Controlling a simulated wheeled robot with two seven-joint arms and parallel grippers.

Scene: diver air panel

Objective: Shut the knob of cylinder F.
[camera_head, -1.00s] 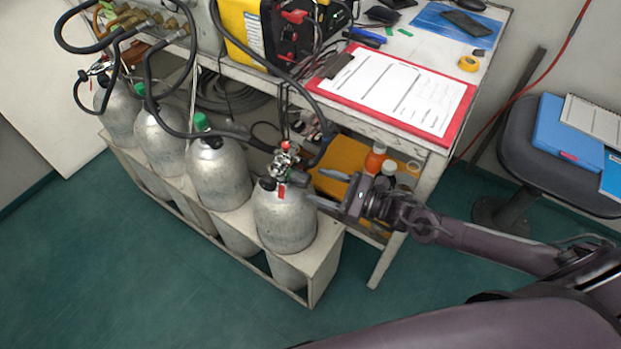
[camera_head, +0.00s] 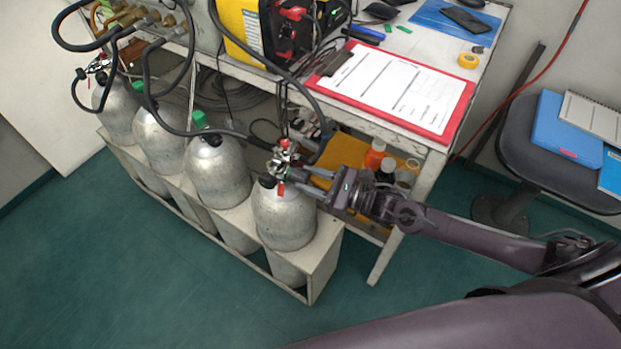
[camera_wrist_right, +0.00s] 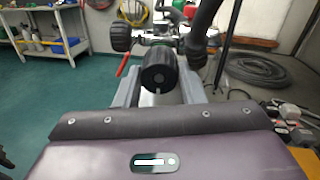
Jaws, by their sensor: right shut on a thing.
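Several grey cylinders stand in a row in a rack; no letter F is readable on any of them. The rightmost cylinder (camera_head: 284,218) carries a valve (camera_head: 284,160) with a hose and a red tag. My right gripper (camera_head: 308,182) is at the right side of this valve. In the right wrist view, a black ribbed knob (camera_wrist_right: 160,70) with a pale mark sits between the two fingers of the right gripper (camera_wrist_right: 160,88), which are shut on it. A second black knob (camera_wrist_right: 121,37) shows to the left, outside the fingers. My left gripper is not in view.
The pale rack (camera_head: 325,262) holds the cylinders. A bench with a red clipboard (camera_head: 395,92) stands just behind the right arm. Bottles and a yellow case (camera_head: 345,155) sit under it. A black hose (camera_head: 318,95) loops above the valve. Floor in front is clear.

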